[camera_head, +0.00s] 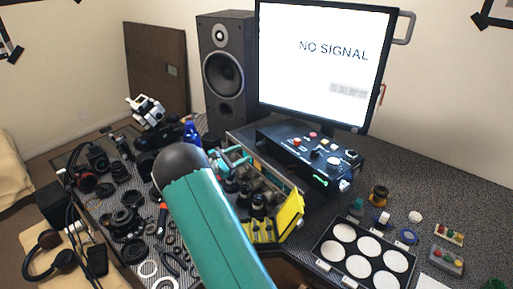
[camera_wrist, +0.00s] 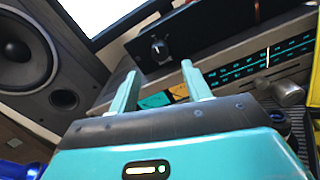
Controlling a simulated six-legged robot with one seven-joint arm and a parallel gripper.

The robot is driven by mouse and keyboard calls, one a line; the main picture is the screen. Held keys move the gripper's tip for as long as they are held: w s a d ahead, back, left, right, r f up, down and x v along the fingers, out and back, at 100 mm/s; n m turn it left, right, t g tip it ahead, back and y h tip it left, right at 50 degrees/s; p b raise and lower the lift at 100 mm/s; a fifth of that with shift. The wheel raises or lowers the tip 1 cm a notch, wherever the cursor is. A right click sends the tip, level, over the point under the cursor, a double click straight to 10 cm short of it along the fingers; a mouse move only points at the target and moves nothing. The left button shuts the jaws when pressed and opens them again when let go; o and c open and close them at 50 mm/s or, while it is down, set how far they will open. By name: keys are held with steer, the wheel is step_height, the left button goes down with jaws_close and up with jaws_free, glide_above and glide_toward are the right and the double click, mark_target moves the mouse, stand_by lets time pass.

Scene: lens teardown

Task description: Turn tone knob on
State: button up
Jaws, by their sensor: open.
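A small round black knob (camera_wrist: 160,47) with a pale pointer mark sits on a dark panel in the wrist view. I cannot read a label on it, so I cannot tell if it is the tone knob. My gripper (camera_wrist: 160,72) is open and empty, its two teal fingers apart. The knob shows beyond the fingertips, roughly between them and not touched. A lit tuning dial (camera_wrist: 262,62) lies to the right, with a silver knob (camera_wrist: 289,91) below it. In the head view my teal arm hides part of the bench in front of the equipment.
A speaker (camera_head: 225,75) and a monitor (camera_head: 322,65) reading "NO SIGNAL" stand at the back. A black control box (camera_head: 318,165) with colored buttons sits below the monitor. Lens parts crowd the left; a tray of white discs (camera_head: 319,258) lies at right.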

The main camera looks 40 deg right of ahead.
mark_target(257, 146)
steer(key=d, duration=0.5)
steer(key=s+d, duration=0.1)
steer(key=d, duration=0.2)
steer(key=shift+d, duration=0.15)
steer(key=shift+c, duration=0.4)
steer(key=c, duration=0.9)
steer(key=m, duration=1.1)
steer(key=shift+m, duration=0.4)
